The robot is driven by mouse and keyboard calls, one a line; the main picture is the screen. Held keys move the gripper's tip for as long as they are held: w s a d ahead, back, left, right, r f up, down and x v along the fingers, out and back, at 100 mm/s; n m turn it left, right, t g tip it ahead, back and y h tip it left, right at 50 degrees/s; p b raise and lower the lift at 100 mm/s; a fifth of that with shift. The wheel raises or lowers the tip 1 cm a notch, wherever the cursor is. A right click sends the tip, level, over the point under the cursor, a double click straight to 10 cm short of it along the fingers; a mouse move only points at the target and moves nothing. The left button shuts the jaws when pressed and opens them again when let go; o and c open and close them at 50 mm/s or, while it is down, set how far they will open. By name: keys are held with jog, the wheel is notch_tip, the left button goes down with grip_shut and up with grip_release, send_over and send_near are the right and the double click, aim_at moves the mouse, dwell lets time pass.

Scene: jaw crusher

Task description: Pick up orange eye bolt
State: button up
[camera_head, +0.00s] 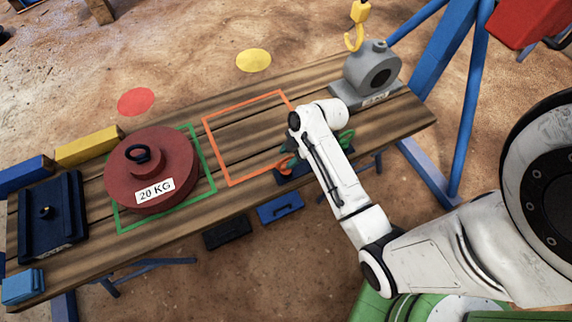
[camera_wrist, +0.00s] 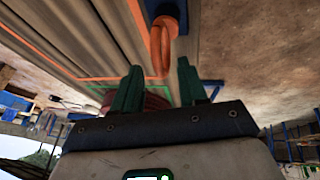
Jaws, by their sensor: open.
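The orange eye bolt (camera_head: 285,166) sits at the left end of a dark blue holder (camera_head: 298,174) on the bench's front edge. In the wrist view the orange ring (camera_wrist: 163,38) hangs just ahead of the fingertips, roughly between their lines. My gripper (camera_head: 289,148) is over the bench close to the eye bolt; its dark green fingers (camera_wrist: 160,82) are apart with nothing between them. In the head view my arm covers the middle of the holder. A green eye bolt (camera_head: 348,137) shows right of my arm.
The wooden bench (camera_head: 190,215) carries a red 20 KG weight (camera_head: 165,170), a dark blue plate (camera_head: 50,222) and a grey motor-like block (camera_head: 372,72). An orange outlined area (camera_head: 215,140) beside my gripper is empty. A yellow hook (camera_head: 355,35) hangs behind.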

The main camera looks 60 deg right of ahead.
jog(key=shift+w+f, duration=0.1)
jog(key=shift+f, duration=0.1)
grip_shut()
dwell(0.3)
